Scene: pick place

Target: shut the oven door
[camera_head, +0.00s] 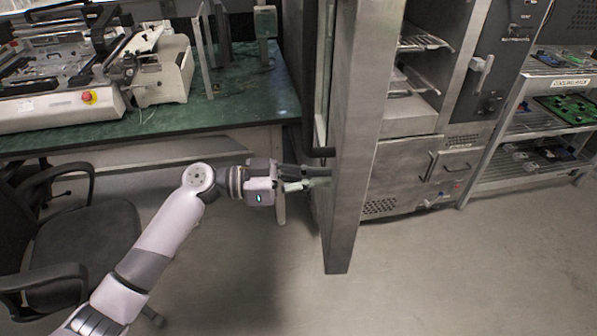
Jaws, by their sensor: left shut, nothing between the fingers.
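The oven door (358,130) is a tall grey metal panel standing wide open, with its edge towards me. The oven (408,115) behind it shows its open chamber with wire racks. My left gripper (322,176) is shut and reaches from the left to the door's left side, low on the door. Its fingertips are at the door's face, partly hidden; I cannot tell whether they touch it. A dark vertical bar (322,80) runs along that side of the door above the gripper. My right gripper is not in view.
A green-topped workbench (235,95) with machines stands at the back left. A black office chair (75,235) is at the left. A metal shelf rack (545,130) with circuit boards is at the right. The floor (450,275) in front of the oven is clear.

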